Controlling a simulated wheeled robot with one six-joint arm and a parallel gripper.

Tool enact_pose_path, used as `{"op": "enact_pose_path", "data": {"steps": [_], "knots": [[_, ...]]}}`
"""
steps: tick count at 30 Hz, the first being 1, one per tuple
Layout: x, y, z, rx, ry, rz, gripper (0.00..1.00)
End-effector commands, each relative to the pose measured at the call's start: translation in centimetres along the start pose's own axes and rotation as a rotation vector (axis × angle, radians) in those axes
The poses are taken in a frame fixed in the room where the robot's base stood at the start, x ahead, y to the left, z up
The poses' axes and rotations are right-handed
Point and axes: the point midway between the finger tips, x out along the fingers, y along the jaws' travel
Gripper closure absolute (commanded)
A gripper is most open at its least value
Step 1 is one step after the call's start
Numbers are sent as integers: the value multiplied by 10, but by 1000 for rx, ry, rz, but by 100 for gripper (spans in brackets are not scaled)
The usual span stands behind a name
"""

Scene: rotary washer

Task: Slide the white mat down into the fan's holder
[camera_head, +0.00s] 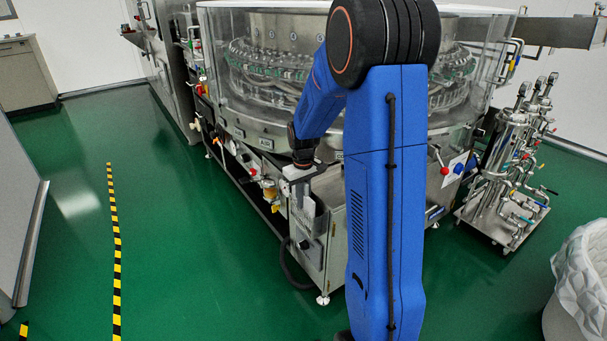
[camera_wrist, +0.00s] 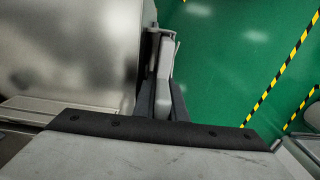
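My gripper (camera_head: 303,208) hangs at the end of my blue arm, pointing down at the front side of the washer's cabinet. In the wrist view, its two dark fingers (camera_wrist: 161,104) stand close on both sides of a narrow pale piece, which looks like the white mat (camera_wrist: 165,66) seen edge-on. The gripper appears shut on it. In the head view the mat is too small to tell from the gripper. A grey box-like fitting on the cabinet side (camera_head: 309,250), below the gripper, may be the fan's holder; its slot cannot be made out.
The washer (camera_head: 255,95) with its clear cover stands behind my arm. A steel cabinet face (camera_wrist: 65,50) is close on the left in the wrist view. A pipe cart (camera_head: 505,185) and a lined bin (camera_head: 585,280) stand at right. Green floor (camera_head: 190,240) is clear at left.

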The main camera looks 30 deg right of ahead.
Motion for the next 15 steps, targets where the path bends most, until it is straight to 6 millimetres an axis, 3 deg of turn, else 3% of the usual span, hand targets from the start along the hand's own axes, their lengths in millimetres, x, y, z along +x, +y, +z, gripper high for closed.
{"op": "enact_pose_path", "data": {"steps": [15], "knots": [[-102,0,2,0,12,4,67]]}}
